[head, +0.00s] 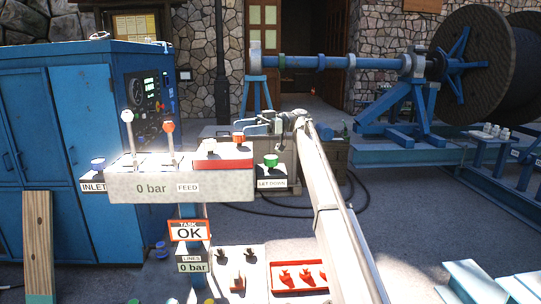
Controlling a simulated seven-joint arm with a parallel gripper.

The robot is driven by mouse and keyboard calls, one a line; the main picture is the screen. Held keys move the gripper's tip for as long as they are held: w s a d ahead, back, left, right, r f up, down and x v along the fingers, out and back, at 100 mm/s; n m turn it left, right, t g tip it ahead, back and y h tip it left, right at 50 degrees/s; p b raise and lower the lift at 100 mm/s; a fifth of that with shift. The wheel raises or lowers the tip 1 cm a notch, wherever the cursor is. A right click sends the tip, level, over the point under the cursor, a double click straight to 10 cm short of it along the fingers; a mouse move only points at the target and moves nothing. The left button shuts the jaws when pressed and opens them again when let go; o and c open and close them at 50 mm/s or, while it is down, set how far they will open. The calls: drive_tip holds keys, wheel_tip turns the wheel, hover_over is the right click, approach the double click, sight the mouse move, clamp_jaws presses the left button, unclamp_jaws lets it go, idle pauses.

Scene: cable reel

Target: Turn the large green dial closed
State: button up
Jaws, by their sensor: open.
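The green dial (271,160) sits on a dark block above the LET DOWN label (271,183), at the right end of the grey control panel (150,187). It is small in this view, and its turn position cannot be made out. My arm rises from the lower right, and my gripper (262,124) is at its far end. In the picture the gripper shows just above the green dial, apart from it. It is open, with nothing seen between its fingers. Its exact distance from the dial in depth cannot be told.
A red tray (274,279) lies below. A blue cabinet (85,110) stands left.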

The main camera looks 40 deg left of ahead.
drive_tip(key=s+d+f+m+t, duration=0.1)
drive_tip(key=s+d+t, duration=0.1)
drive_tip(key=s, duration=0.7)
drive_tip(key=s+d+f+t, duration=0.1)
drive_tip(key=s+d+t, duration=0.15)
drive_tip(key=s, duration=0.65)
drive_tip(key=m+t+y, duration=0.4)
drive_tip(key=m+t, duration=1.7)
drive_tip(key=m, duration=0.1)
approach(271, 158)
drive_tip(key=x, duration=1.1)
drive_tip(key=shift+d+r, duration=0.1)
